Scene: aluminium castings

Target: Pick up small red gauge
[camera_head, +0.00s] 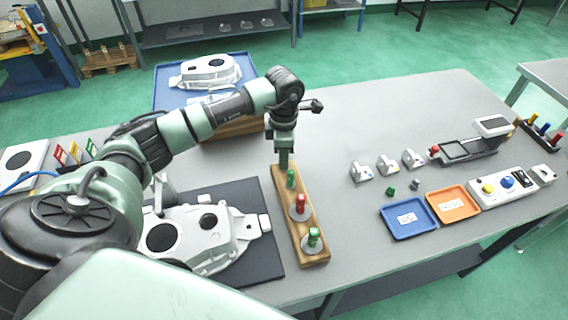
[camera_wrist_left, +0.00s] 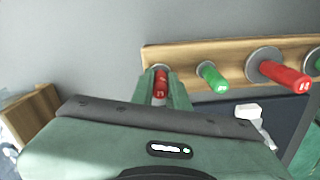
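The small red gauge (camera_wrist_left: 161,84) stands at the far end of a wooden rack (camera_wrist_left: 190,56), seen between the two fingers of my left gripper (camera_wrist_left: 161,90). The fingers are close on both sides of it; whether they press on it I cannot tell. In the head view my left gripper (camera_head: 284,160) points down over the far end of the rack (camera_head: 279,187), and hides the small red gauge. Beside it in the rack are a small green gauge (camera_wrist_left: 213,77), a larger red gauge (camera_wrist_left: 280,74) and a larger green gauge (camera_head: 314,237). My right gripper is out of view.
A white casting (camera_head: 205,232) lies on a dark mat (camera_head: 262,262) left of the rack. Another casting (camera_head: 205,70) sits in a blue tray (camera_head: 165,100) behind. To the right stand small blocks, a blue tray (camera_head: 405,232), an orange tray (camera_head: 453,217) and a button box (camera_head: 505,187).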

